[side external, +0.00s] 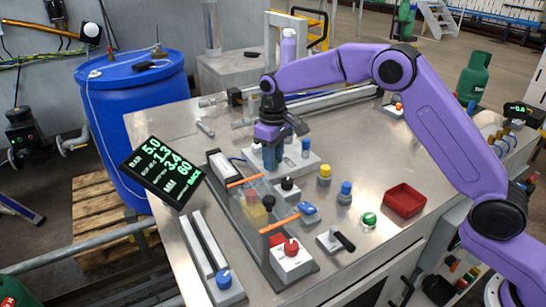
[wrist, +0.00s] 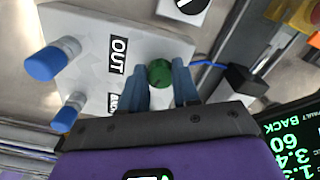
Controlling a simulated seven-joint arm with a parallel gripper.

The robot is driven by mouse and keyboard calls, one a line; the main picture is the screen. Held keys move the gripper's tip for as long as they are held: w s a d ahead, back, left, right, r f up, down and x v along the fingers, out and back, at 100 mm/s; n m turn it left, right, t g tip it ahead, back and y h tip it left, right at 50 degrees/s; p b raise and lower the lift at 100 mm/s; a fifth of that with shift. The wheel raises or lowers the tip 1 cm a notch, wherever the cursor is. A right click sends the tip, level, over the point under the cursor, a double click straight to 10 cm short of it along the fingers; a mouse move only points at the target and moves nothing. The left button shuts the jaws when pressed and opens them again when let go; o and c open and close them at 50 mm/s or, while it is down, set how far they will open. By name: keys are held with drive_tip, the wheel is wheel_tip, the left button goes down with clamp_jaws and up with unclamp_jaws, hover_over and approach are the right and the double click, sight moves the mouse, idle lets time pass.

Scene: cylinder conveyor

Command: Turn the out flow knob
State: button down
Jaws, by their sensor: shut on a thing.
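The out flow knob is a round green knob (wrist: 159,73) beside the black "OUT" label (wrist: 118,55) on a light grey panel (wrist: 85,25) in the wrist view. My gripper (wrist: 162,84) has its two blue fingers on either side of the knob and is shut on it. In the side external view, my gripper (side external: 272,160) points straight down at the panel (side external: 311,163) near the middle of the table. There the fingers hide the green knob. How far the knob is turned cannot be read.
Two blue-capped posts (wrist: 53,60) stand on the panel. A conveyor with orange bars (side external: 280,224) lies in front of my gripper, with a dark display (side external: 160,172) to its left. A red tray (side external: 404,201) and a green button (side external: 369,219) are to the right.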

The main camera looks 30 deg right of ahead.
drive_tip(key=n, duration=0.3)
drive_tip(key=shift+n, duration=0.4)
drive_tip(key=shift+w+r+n, duration=0.1)
drive_tip(key=shift+n, duration=1.7)
drive_tip(key=c, duration=0.8)
unclamp_jaws()
wheel_tip(320, 180, up, 17)
drive_tip(key=shift+r, duration=0.15)
